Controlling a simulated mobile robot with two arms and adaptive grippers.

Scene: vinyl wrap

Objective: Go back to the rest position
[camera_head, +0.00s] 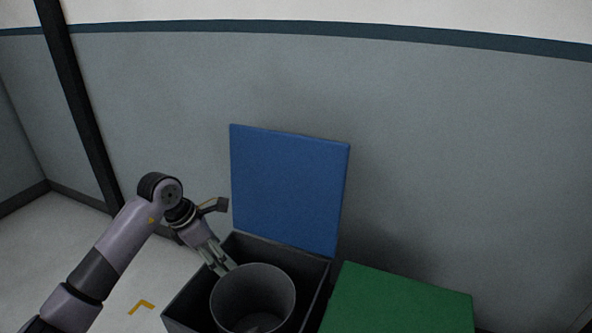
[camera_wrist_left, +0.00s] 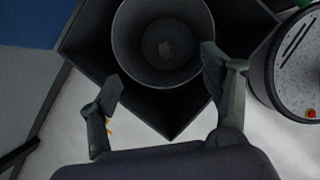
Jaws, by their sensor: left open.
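My left gripper (camera_head: 222,266) reaches down from the left at the left edge of the dark bin. In the left wrist view, my left gripper (camera_wrist_left: 165,95) has its two fingers spread wide with nothing between the tips. A round grey bucket (camera_head: 252,296) stands inside the dark square bin (camera_head: 188,300), just right of the fingers. In the wrist view, the bucket (camera_wrist_left: 126,38) has a small pale thing, unclear, at its bottom. The bin's blue lid (camera_head: 288,188) stands raised at its back. My right gripper is not in view.
A bin with a green lid (camera_head: 400,302), shut, stands to the right of the open one. A grey wall (camera_head: 450,150) is behind both. A dark post (camera_head: 80,110) rises at the left. The pale floor at the left has a yellow corner mark (camera_head: 141,306).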

